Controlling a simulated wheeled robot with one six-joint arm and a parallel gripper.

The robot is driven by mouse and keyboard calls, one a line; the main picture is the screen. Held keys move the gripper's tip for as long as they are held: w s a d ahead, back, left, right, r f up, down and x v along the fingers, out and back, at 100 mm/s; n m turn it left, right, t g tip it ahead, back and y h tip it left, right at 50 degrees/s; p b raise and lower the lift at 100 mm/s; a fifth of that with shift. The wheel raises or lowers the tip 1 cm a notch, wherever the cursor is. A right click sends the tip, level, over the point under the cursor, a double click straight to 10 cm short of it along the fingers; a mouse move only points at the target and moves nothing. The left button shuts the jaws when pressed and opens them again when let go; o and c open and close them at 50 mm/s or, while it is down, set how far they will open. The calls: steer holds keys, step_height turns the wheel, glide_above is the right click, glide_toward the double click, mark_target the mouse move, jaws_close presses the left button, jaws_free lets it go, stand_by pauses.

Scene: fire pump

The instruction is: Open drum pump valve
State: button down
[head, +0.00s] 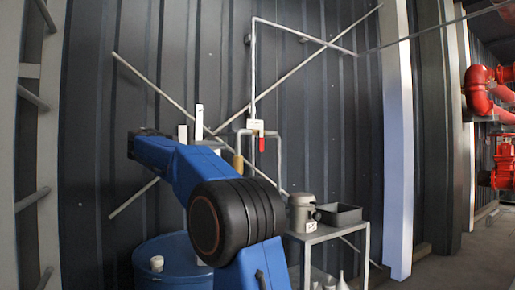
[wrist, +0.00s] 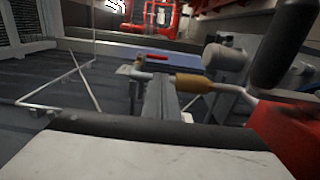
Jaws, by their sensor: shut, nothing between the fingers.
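In the head view a red lever (head: 262,144) hangs by a small white plate on the thin pipe (head: 252,80) against the wall. In the wrist view a small red bar (wrist: 158,57), which looks like the same lever, lies beyond a pipe with a brass-coloured sleeve (wrist: 195,83). The sleeve also shows in the head view (head: 238,163). My gripper (wrist: 163,82) appears as dark grey fingers, shut and empty, close to the pipe beside the sleeve; whether they touch cannot be told. The blue drum (head: 172,262) stands low in the head view, partly hidden by my arm.
A metal stand (head: 335,236) on the right holds a grey can (head: 302,212) and a black tray (head: 339,214). A red body (wrist: 290,135) and black cylinder (wrist: 283,45) fill the right of the wrist view. Open floor (head: 465,262) lies far right, past a white post (head: 397,150).

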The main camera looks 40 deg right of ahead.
steer(key=shift+s+d, duration=0.1)
steer(key=shift+d, duration=0.1)
steer(key=x, duration=1.3)
steer(key=shift+d, duration=0.3)
steer(key=shift+s+d+f, duration=0.15)
steer(key=shift+d+f, duration=0.2)
steer(key=shift+d, duration=0.25)
steer(key=shift+s+d+f, duration=0.15)
steer(key=shift+d+f, duration=0.15)
steer(key=shift+d, duration=0.35)
steer(key=v, duration=1.7)
steer(key=shift+a, duration=0.2)
